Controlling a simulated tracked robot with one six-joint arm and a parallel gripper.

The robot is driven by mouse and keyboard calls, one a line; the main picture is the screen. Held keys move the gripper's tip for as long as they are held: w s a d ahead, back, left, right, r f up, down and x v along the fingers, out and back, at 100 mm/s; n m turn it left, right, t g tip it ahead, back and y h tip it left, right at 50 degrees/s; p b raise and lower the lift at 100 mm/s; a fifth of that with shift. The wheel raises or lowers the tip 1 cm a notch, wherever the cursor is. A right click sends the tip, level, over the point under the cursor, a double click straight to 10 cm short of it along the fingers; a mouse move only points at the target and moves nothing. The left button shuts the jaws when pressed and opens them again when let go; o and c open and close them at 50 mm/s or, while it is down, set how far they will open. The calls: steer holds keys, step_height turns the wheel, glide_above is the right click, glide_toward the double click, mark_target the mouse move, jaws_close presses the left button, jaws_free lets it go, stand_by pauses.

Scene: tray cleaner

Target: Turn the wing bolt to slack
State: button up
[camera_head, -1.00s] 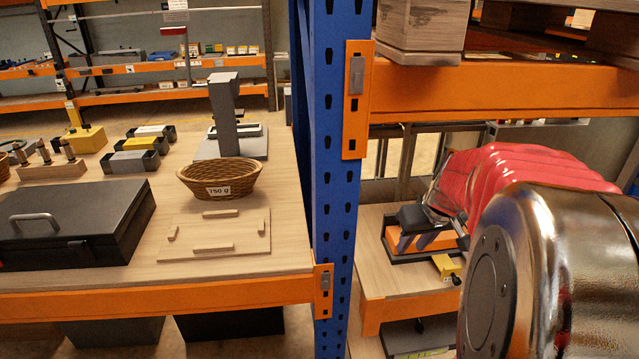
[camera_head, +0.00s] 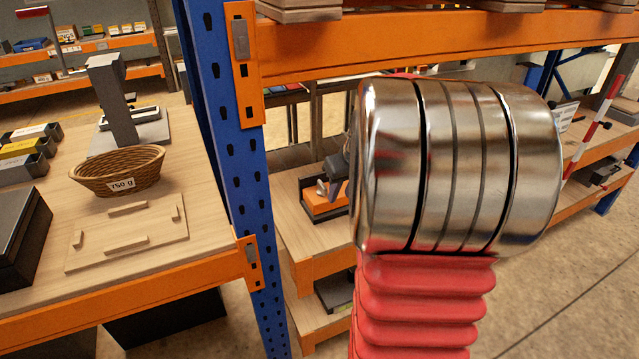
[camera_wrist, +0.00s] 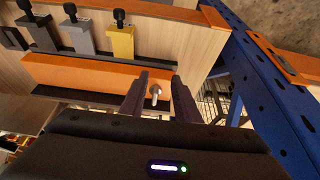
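The wing bolt (camera_wrist: 155,91) shows in the wrist view as a small pale metal piece standing at the near edge of a long orange block (camera_wrist: 90,75). My gripper (camera_wrist: 160,78) is open, with its two dark fingers on either side of the bolt and a visible gap to each. I cannot tell how deep the fingers reach around it. In the head view the orange block (camera_head: 318,203) sits in a dark tray on the lower shelf. My gripper (camera_head: 338,175) is mostly hidden there behind my own arm, and a small silvery piece shows on the block.
Grey (camera_wrist: 78,36) and yellow (camera_wrist: 121,42) blocks with black knobs stand beyond the orange block. A blue rack post (camera_head: 232,150) rises just left of my arm. An orange beam (camera_head: 420,45) crosses above. A basket (camera_head: 118,170) stands on the left shelf.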

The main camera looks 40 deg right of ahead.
glide_above(321, 185)
steer(key=s, duration=0.3)
steer(key=shift+w+a, duration=0.2)
steer(key=shift+w, duration=0.05)
steer(key=x, duration=0.4)
steer(key=shift+w+d, duration=0.1)
steer(key=shift+w, duration=0.1)
steer(key=shift+w+f, duration=0.15)
steer(key=shift+f, duration=0.3)
jaws_close()
steer(key=shift+a, duration=0.3)
steer(key=shift+d, duration=0.15)
